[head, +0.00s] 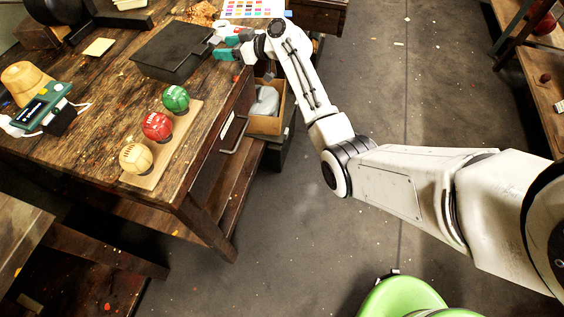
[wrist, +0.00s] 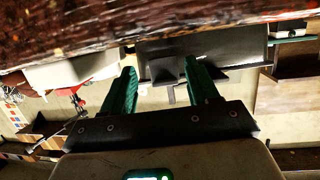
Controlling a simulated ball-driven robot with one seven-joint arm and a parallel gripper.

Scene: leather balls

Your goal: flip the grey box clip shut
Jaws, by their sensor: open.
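The dark grey box (head: 163,66) stands on the workbench near its right edge, and its flat lid looks down. My gripper (head: 221,43) is just right of the box, with its green fingers apart and pointing at the box's right side. In the wrist view the picture looks upside down; my gripper (wrist: 160,68) is open and empty, and the dark box (wrist: 235,46) lies just beyond the fingertips. A small pale piece below the box, between the fingers, may be the clip, but I cannot tell its position. In the head view the clip is too small or hidden to make out.
The workbench (head: 90,103) also carries a wooden board (head: 157,179) with yellow, red and green balls, a green device (head: 42,104), a yellow pad (head: 98,47) and a colour chart (head: 252,8).

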